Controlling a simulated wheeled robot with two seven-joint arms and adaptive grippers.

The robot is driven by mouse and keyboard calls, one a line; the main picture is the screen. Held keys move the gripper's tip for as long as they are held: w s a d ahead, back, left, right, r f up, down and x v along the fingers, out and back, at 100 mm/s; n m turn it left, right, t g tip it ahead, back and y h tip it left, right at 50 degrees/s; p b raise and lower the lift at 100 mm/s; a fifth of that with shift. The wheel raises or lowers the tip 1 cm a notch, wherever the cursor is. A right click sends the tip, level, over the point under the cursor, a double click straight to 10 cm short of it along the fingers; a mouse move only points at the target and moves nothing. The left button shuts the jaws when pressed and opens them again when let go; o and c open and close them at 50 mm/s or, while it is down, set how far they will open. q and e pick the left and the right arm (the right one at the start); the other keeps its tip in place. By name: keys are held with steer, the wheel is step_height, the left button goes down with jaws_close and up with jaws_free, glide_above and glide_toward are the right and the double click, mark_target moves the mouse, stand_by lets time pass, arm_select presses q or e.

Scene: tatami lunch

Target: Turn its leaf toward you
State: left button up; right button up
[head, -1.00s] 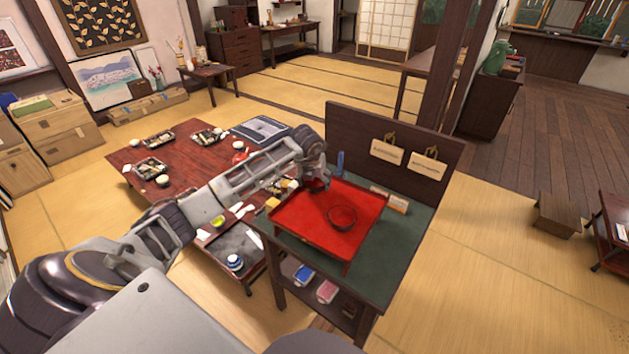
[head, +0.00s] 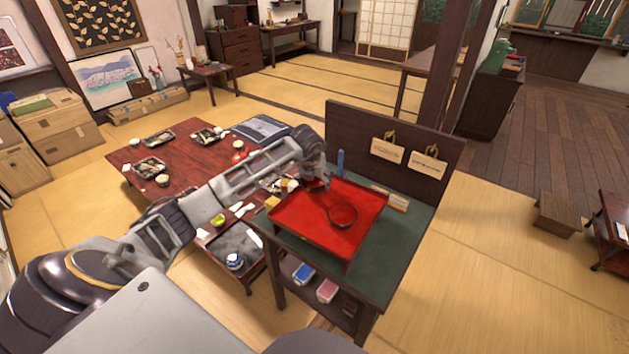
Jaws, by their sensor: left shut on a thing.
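A red tray (head: 312,232) with a low rim stands on the green top of a dark wooden stand. A round dark red bowl (head: 342,216) sits in it, right of its middle. My left gripper (head: 316,184) is at the tray's far left corner, pointing down and shut on a small dark red thing. The arm and fingers hide most of that thing, and I cannot tell its shape or whether it touches the tray. I cannot make out a leaf on anything here. My right gripper is not in view.
The green top (head: 385,250) is bare right of the tray. A dark upright board (head: 350,135) with two hanging tags closes its back. A blue upright thing (head: 340,161) stands behind the tray. A low red table (head: 190,178) with dishes lies to the left.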

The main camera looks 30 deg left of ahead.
arm_select(q)
steer(key=o, duration=1.1)
steer(key=shift+r, duration=0.2)
steer(key=shift+r+p, duration=1.35)
steer(key=shift+r, duration=0.95)
steer(key=shift+d+f, duration=0.1)
